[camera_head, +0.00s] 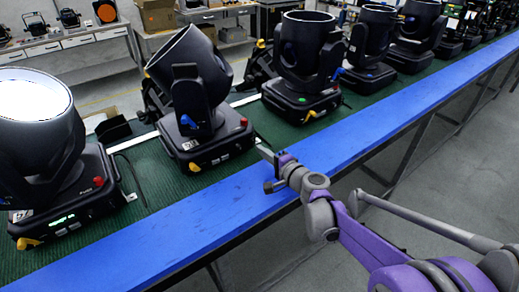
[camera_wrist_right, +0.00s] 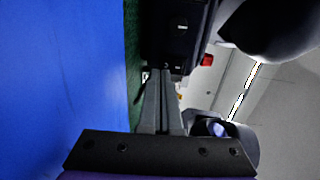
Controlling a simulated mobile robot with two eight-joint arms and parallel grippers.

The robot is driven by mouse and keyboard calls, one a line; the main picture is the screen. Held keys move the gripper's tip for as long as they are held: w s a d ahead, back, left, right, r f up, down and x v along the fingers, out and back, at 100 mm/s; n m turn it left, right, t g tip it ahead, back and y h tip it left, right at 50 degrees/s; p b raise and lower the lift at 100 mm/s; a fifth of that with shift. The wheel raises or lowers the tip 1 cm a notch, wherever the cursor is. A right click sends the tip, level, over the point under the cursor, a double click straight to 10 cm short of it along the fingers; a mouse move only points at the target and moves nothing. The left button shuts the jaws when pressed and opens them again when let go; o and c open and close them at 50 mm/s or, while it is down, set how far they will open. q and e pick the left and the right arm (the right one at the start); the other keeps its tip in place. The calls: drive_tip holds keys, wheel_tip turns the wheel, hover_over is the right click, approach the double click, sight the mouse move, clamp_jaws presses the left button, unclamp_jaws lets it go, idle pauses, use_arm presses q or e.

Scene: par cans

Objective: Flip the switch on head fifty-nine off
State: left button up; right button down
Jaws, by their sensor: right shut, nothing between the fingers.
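Several black moving-head lights stand in a row on the green bench top; no number reads clearly. The nearest head (camera_head: 45,140) glows white at its lens and has a lit green display. A tilted head (camera_head: 195,95) stands beside it, with a red button and yellow tabs on its base. My right gripper (camera_head: 264,153) is shut and empty, over the blue edge strip just right of that base. In the right wrist view, the shut fingers (camera_wrist_right: 162,73) point at a dark base (camera_wrist_right: 178,35) with a red button. Whether they touch is unclear. No switch can be made out. My left gripper is out of view.
A blue strip (camera_head: 330,140) runs along the bench's front edge, with bare grey floor (camera_head: 440,210) beyond it. Benches with drawers (camera_head: 85,38) stand at the back.

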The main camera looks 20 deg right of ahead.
drive_tip(key=v, duration=0.9)
